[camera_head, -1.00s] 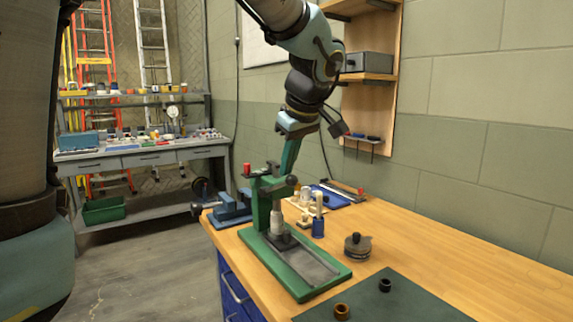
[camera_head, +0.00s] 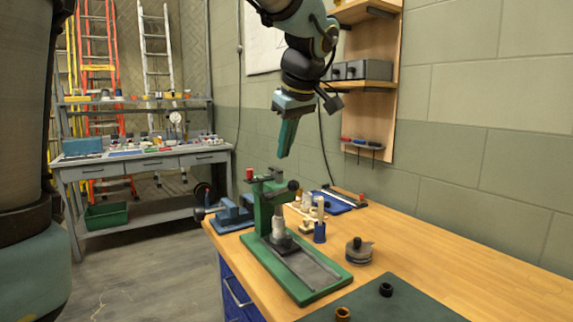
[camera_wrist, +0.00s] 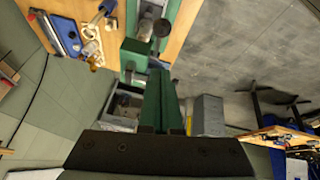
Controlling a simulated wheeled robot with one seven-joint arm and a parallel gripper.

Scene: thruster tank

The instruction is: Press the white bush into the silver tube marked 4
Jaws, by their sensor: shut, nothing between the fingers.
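My gripper (camera_head: 284,152) is shut and empty, raised in the air above and clear of the green press (camera_head: 263,212). In the wrist view its green fingers (camera_wrist: 160,85) point towards the press (camera_wrist: 133,52). A pale silver cylinder (camera_head: 278,226) stands upright under the press head on a dark block. It looks like the silver tube, but no number can be read on it. I cannot make out the white bush separately there. The press has a black knob (camera_head: 293,185) and a red knob (camera_head: 249,174).
Behind the press are a blue vise (camera_head: 235,213), a blue cylinder (camera_head: 320,232) and several cream pieces (camera_head: 304,205). A grey round part (camera_head: 358,250) lies to the right. A black ring (camera_head: 386,289) and a brass ring (camera_head: 343,313) lie on the green mat (camera_head: 420,302).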

